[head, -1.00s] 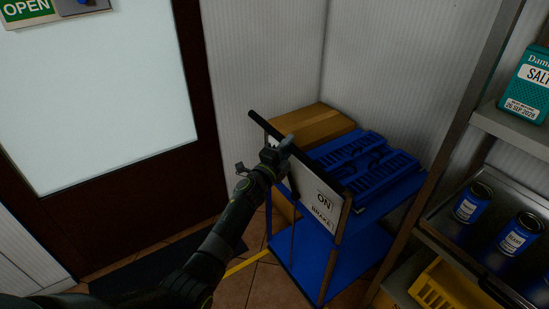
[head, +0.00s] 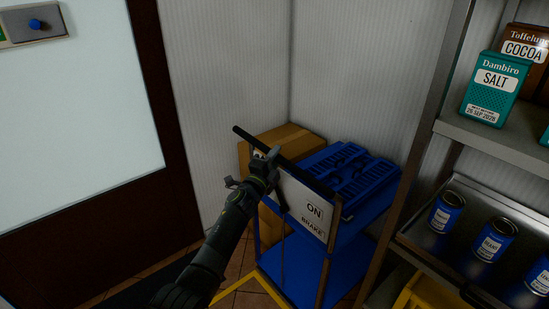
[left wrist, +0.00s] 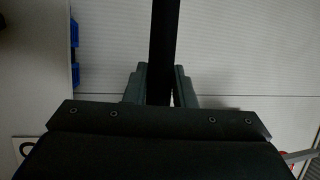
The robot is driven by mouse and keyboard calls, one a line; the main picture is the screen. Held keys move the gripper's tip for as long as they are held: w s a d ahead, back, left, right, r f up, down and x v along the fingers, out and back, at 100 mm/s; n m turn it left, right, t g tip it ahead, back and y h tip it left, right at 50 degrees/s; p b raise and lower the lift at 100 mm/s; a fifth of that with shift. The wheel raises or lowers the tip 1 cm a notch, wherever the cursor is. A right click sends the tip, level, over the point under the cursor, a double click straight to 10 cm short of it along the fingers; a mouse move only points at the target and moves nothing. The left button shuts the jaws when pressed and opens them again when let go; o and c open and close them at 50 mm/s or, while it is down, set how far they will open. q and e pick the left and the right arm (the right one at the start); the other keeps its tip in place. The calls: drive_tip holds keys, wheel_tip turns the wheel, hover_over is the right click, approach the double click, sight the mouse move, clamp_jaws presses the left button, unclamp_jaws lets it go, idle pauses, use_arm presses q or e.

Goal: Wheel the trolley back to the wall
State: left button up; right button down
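The blue trolley (head: 340,258) stands by the corner, with a dark handle bar (head: 311,180) across its near upper side. A pale panel (head: 302,203) marked "ON" and "BRAKE" hangs under the bar. My left gripper (head: 268,158) is at the bar, left of the panel. In the left wrist view the bar (left wrist: 161,50) runs between both fingers, which sit close against it; the gripper looks shut on it. The corrugated wall (head: 345,75) rises behind the trolley. The trolley's wheels are hidden. My right gripper is not in view.
A blue crate (head: 365,180) lies on the trolley top. Cardboard boxes (head: 262,150) stand behind it by the wall. A shelf rack (head: 490,140) with tins and cartons is close on the right. Yellow tape (head: 228,292) marks the tiled floor. A door (head: 75,120) is at left.

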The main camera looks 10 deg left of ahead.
use_arm(q)
drive_tip(key=o, duration=0.4)
drive_tip(key=shift+w+d, duration=0.2)
drive_tip(key=shift+w, duration=0.2)
drive_tip(key=shift+s, duration=0.15)
drive_tip(key=shift+s+a+p, duration=0.2)
drive_tip(key=shift+s+p, duration=0.2)
drive_tip(key=shift+s, duration=0.05)
drive_tip(key=p+v, duration=0.4)
drive_tip(key=v, duration=1.2)
drive_tip(key=shift+s+a+f, duration=0.1)
